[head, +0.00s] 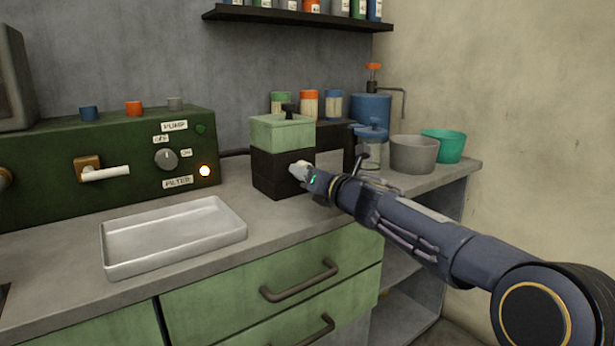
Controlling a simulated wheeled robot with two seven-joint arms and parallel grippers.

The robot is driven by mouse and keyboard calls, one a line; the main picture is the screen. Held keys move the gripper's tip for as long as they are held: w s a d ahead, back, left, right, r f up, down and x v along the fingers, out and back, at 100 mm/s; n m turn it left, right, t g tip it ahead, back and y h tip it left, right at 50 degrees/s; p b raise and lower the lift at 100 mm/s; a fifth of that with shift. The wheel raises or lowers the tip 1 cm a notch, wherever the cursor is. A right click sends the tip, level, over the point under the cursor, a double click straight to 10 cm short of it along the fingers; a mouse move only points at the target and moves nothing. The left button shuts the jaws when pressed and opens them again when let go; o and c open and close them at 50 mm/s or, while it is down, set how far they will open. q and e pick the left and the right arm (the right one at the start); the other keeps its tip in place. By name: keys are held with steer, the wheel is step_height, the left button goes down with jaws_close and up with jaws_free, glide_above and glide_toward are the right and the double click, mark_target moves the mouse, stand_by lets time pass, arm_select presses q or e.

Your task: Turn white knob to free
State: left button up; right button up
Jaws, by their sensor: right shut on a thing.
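A small box (270,168) with a pale green upper part and a black lower part stands on the grey counter. A white knob (297,169) is on its front, near the right corner. My right gripper (307,174) reaches in from the right and is shut on the white knob. The fingers hide part of the knob, so I cannot tell its turned position. My left gripper is not in view.
A green panel (60,164) with a grey dial, a white lever and a lit lamp stands at the left. A white tray (168,257) lies in front. A grey pot (413,155) and a teal bowl (442,147) stand at the right.

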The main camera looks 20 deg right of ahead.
steer(key=shift+f, duration=0.1)
stand_by(0.3)
steer(key=o, duration=1)
steer(key=shift+c, duration=0.2)
steer(key=v, duration=0.7)
steer(key=shift+s+d, duration=0.1)
steer(key=shift+s, duration=0.25)
